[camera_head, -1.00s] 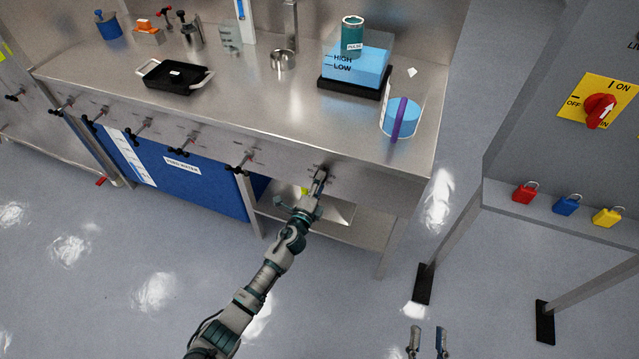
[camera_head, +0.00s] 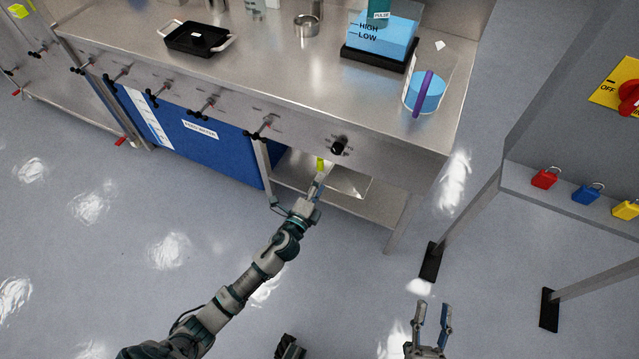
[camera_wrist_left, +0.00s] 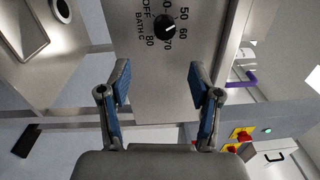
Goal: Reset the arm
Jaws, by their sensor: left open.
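My left gripper (camera_head: 321,178) is below the front panel of the steel bench, apart from the black dial knob (camera_head: 338,147). In the left wrist view its two blue-padded fingers (camera_wrist_left: 159,82) are spread with nothing between them. The knob (camera_wrist_left: 165,27) shows ahead of them, on a panel marked OFF, BATH C and numbers including 50, 60, 70 and 80. Its white pointer aims near 60 to 70. My right gripper (camera_head: 432,318) is at the bottom of the head view, over the floor, fingers apart and empty.
The steel bench (camera_head: 290,75) carries a black tray (camera_head: 198,39), a blue-filled HIGH/LOW box (camera_head: 385,38) and a beaker (camera_head: 425,92). Black-handled valves (camera_head: 207,108) stick out along its front. A stand with padlocks (camera_head: 585,194) is at right. The floor in front is clear.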

